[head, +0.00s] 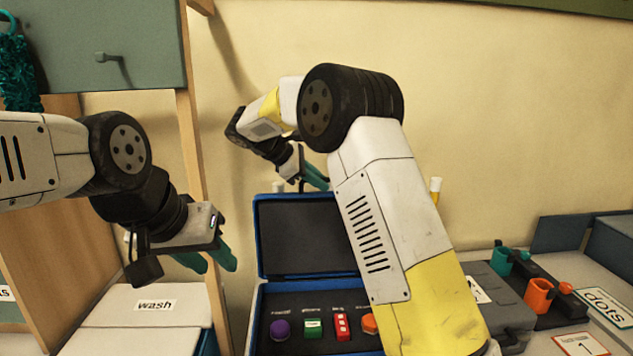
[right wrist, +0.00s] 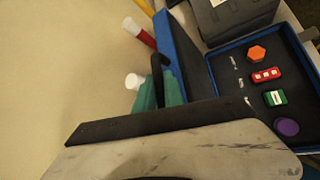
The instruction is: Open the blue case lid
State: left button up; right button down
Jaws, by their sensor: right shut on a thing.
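The blue case (head: 262,318) stands open, its blue-edged lid (head: 300,235) raised about upright at the back. The case also shows in the right wrist view (right wrist: 222,85), with the lid edge (right wrist: 178,50) seen nearly end on. My right gripper (head: 314,180) is at the lid's top edge, its green fingers (right wrist: 160,92) shut around a black handle-like loop (right wrist: 157,70) on the lid. The fingertips are partly hidden. My left gripper (head: 208,262) is open and empty, left of the case and above the white box.
In the case lie a purple knob (head: 280,329), a green block (head: 313,327), a red block (head: 342,326) and an orange hexagon (head: 369,323). A white "wash" box (head: 140,318) stands left. A grey case (head: 500,300) and orange cup (head: 538,295) are right.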

dwell(0.3)
jog(key=c, duration=1.7)
grip_release()
jog(key=v, duration=0.7)
jog(key=shift+s+a+r, duration=0.15)
jog(key=shift+a+r, duration=0.1)
jog(key=shift+r, duration=0.05)
